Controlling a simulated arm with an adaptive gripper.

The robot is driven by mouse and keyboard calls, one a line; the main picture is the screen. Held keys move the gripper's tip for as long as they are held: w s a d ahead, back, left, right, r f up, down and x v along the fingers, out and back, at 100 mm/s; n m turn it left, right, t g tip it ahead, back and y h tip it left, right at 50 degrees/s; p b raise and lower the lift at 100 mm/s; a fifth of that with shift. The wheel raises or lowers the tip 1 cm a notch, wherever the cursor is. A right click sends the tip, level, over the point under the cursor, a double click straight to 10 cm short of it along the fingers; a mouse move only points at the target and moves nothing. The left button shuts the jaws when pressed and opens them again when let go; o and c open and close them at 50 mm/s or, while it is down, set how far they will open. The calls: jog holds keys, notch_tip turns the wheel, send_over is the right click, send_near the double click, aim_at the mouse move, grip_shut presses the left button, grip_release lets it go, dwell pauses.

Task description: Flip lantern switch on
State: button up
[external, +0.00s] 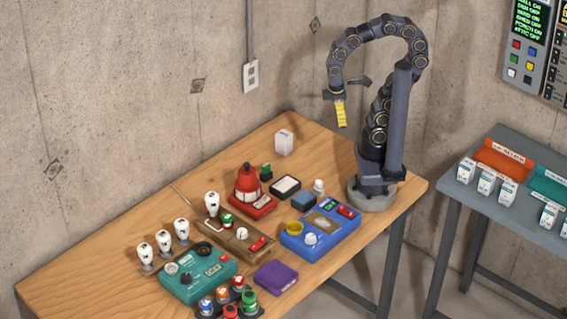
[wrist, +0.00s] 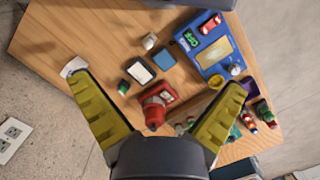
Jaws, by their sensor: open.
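The red lantern (external: 247,182) stands on a red base (external: 263,207) near the middle of the wooden table. It also shows in the wrist view (wrist: 154,114), seen from above, low in the picture between my fingers. The base has a small pale patch on its front. The switch is too small to make out. My gripper (external: 341,113) hangs high above the table, to the right of and well above the lantern. In the wrist view its yellow fingers (wrist: 158,82) are spread wide with nothing between them.
Close by the lantern are a small green-topped item (external: 266,171), a white-faced box (external: 285,186) and a brown board (external: 236,240). A blue device (external: 320,236) and a teal box (external: 197,278) stand nearer the front. A white box (external: 284,142) stands behind.

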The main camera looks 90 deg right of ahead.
jog(key=shift+w, duration=0.2)
jog(key=c, duration=1)
jog(key=shift+w+d+r+m, duration=0.1)
jog(key=shift+w+m, duration=0.25)
jog(key=shift+m, duration=0.25)
jog(key=c, duration=0.6)
jog(key=w+m, duration=0.5)
jog(key=w+d+m, duration=0.1)
jog(key=w+m, duration=0.1)
jog(key=m, duration=0.1)
jog(key=shift+w+h, duration=0.3)
jog(key=shift+h, duration=0.1)
grip_shut()
jog(key=w+a+f+m, duration=0.3)
jog(key=w+f+m, duration=0.1)
jog(key=w+m, duration=0.1)
jog(key=w+a+f+m+h, duration=0.1)
jog(key=w+a+f+m, duration=0.1)
jog(key=w+f+m, duration=0.2)
jog(key=w+a+f+m+g+h, duration=0.1)
jog(key=w+a+f+m, duration=0.2)
jog(key=w+m, duration=0.4)
jog(key=shift+w+a+f+m, duration=0.15)
jog(key=shift+a+f+m, duration=0.15)
jog(key=shift+f+m, duration=0.45)
jog(key=shift+r, duration=0.2)
